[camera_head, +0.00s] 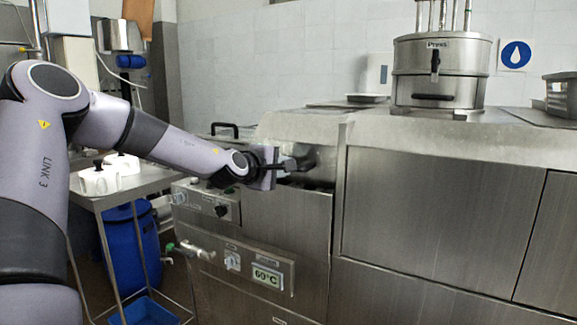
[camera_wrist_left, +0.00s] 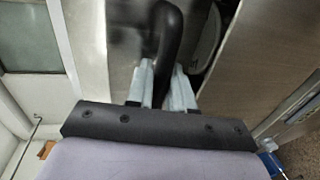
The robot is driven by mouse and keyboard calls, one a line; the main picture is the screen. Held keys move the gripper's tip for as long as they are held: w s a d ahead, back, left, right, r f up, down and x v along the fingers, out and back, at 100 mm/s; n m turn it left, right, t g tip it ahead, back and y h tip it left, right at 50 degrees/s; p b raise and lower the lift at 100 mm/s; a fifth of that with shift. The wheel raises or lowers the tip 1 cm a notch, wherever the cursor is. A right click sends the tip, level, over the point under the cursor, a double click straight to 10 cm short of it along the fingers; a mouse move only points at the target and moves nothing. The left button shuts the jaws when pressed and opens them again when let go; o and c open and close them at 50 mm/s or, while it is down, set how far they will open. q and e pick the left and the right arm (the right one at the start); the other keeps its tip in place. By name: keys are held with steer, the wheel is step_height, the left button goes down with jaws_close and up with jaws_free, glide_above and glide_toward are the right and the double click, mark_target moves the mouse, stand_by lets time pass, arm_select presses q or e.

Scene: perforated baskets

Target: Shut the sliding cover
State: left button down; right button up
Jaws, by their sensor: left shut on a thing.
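The steel cover (camera_head: 298,126) is a sloping, rounded metal panel on top of the machine, left of the large box section. My left gripper (camera_head: 292,164) reaches in from the left to the cover's front lower edge. In the left wrist view, a thick black curved handle (camera_wrist_left: 168,38) runs down between the two pale fingers (camera_wrist_left: 163,88), which are shut on it. The handle is mostly hidden behind the gripper in the head view. A dark gap (camera_head: 312,182) shows just below the cover's front edge. My right gripper is not in view.
The machine's front has knobs and a 60°C display (camera_head: 267,277). Another black handle (camera_head: 225,130) stands at the back left. A steel drum (camera_head: 440,75) sits on top at right. A side table (camera_head: 128,184) holds white containers (camera_head: 98,181); a blue barrel (camera_head: 131,245) stands beneath.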

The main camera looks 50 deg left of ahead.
arm_select(q)
steer(key=s, duration=0.1)
steer(key=s+d, duration=0.1)
steer(key=s, duration=0.2)
steer(key=shift+d+f, duration=0.15)
steer(key=shift+d, duration=0.1)
steer(key=shift+f, duration=0.1)
steer(key=c, duration=1.4)
jaws_free()
steer(key=shift+o, duration=1.4)
steer(key=shift+s, duration=0.15)
steer(key=shift+s+r, duration=0.1)
steer(key=shift+r, duration=0.1)
